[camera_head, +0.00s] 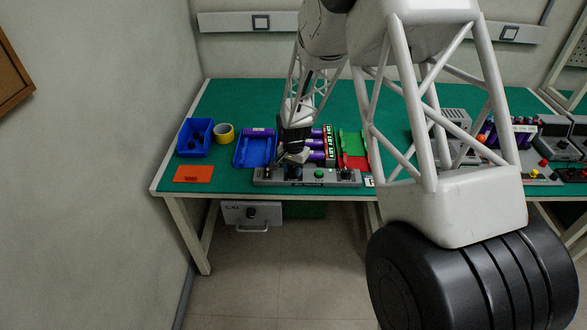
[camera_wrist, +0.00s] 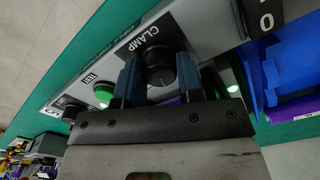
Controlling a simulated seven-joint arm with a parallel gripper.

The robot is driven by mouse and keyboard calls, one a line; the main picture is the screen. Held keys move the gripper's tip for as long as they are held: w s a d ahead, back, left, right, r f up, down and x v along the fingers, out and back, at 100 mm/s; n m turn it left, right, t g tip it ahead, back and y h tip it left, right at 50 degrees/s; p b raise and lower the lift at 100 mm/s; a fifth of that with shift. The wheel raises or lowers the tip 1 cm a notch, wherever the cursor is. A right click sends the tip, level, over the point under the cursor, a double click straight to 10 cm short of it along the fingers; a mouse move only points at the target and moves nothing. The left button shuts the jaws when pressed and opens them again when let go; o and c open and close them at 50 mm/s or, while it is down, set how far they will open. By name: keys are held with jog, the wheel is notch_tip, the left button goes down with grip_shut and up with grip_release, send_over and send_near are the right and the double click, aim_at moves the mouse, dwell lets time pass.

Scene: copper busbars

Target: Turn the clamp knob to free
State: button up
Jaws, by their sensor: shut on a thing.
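The black clamp knob (camera_wrist: 160,68) sits on a grey control panel (camera_wrist: 205,25) beside a black label reading CLAMP. My gripper (camera_wrist: 158,82) has its two blue fingers on either side of the knob in the wrist view, shut on it. The fingers and gripper body hide part of the knob. In the head view, my gripper (camera_head: 293,157) is over the grey panel (camera_head: 262,178) at the table's front edge, and the knob is mostly hidden there.
A green button (camera_wrist: 104,93) is next to the knob. Behind the panel are a blue tray (camera_head: 240,152), purple cylinders (camera_head: 258,132), and green and red trays (camera_head: 352,160). A blue bin (camera_head: 184,150), yellow tape roll (camera_head: 224,133) and orange plate (camera_head: 193,174) lie left.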

aim_at(293, 169)
jog(key=n, duration=0.6)
jog(key=shift+s, duration=0.1)
jog(key=n, duration=0.5)
jog(key=shift+n, duration=0.4)
jog(key=o, duration=0.9)
jog(key=shift+r, duration=0.1)
jog(key=shift+r, duration=3.75)
